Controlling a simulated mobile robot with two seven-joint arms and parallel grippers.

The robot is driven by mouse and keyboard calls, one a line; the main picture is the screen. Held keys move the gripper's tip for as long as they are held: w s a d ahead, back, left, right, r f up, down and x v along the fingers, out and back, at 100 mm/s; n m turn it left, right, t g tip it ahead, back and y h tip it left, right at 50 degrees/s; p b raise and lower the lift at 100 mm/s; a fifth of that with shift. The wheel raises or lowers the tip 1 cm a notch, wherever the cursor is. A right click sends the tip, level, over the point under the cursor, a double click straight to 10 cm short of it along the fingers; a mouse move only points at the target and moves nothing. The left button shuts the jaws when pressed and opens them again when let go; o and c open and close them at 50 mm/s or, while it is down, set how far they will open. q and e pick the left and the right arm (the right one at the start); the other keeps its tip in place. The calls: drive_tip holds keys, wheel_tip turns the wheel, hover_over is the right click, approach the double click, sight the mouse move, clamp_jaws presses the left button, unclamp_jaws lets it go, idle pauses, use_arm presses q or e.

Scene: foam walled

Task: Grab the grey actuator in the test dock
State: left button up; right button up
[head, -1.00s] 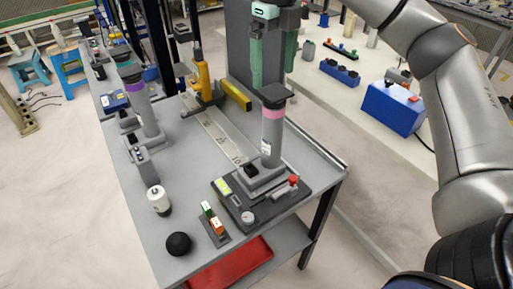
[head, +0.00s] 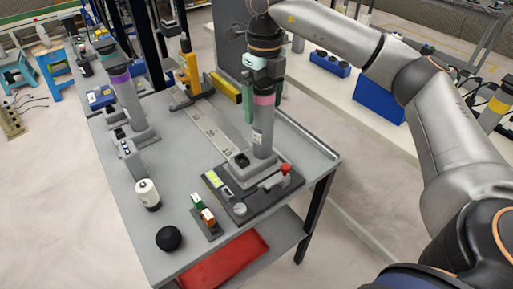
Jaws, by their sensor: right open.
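The grey actuator (head: 263,130) with a pink band stands upright in the test dock (head: 243,190), a dark base with a red knob and a yellow-green label, on the grey bench. My right gripper (head: 263,108) is open and points down over the actuator's top. Its green fingers are on either side of the upper part, around the pink band. The gripper body hides the actuator's dark cap. Whether the fingers touch it, I cannot tell. My left gripper is out of view.
Another grey actuator with a purple band (head: 125,92) stands at the left of the bench (head: 185,142). A yellow tool (head: 188,72) stands behind.

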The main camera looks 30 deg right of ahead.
clamp_jaws()
idle(0.8)
drive_tip(key=shift+r, duration=0.1)
